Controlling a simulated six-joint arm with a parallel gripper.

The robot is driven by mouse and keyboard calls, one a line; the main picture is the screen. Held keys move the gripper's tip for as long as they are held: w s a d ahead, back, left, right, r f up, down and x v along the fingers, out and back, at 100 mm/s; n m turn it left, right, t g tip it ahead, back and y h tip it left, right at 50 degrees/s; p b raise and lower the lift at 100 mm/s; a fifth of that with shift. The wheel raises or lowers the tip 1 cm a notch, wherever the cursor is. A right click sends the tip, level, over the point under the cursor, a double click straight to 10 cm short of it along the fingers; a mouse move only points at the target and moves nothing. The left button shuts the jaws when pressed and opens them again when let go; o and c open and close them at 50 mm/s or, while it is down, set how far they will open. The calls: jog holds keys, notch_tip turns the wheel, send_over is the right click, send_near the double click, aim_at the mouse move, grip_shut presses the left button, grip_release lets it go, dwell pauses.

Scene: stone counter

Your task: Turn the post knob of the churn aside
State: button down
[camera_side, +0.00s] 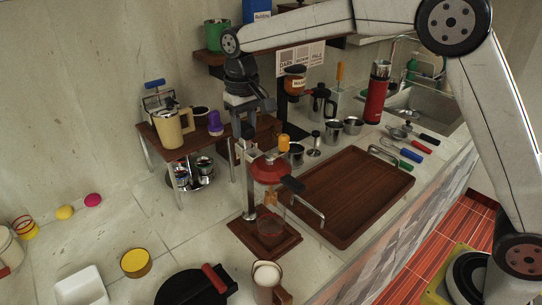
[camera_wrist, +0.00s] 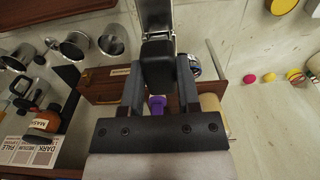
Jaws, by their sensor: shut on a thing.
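The churn appears to be the upright stand with a slim metal post (camera_side: 249,190) on a dark wooden base (camera_side: 243,238) in the side view. My gripper (camera_side: 243,122) is at the top of the post, pointing down. In the wrist view, my gripper (camera_wrist: 160,85) has its two fingers on either side of a black knob (camera_wrist: 158,65), shut on it. A metal part (camera_wrist: 155,14) continues beyond the knob. The fingers hide the knob's sides.
A wooden tray (camera_side: 352,183) with metal handles lies to the right. A small wooden table (camera_side: 165,143) with a cream mug (camera_side: 173,128) stands left. Steel cups (camera_side: 333,132) stand behind.

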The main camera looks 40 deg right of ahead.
jog(key=shift+m, duration=0.4)
jog(key=m, duration=0.8)
jog(key=shift+m, duration=0.4)
jog(key=m, duration=0.9)
jog(key=shift+r, duration=0.1)
jog(key=shift+m, duration=0.3)
jog(key=shift+c, duration=1.6)
grip_release()
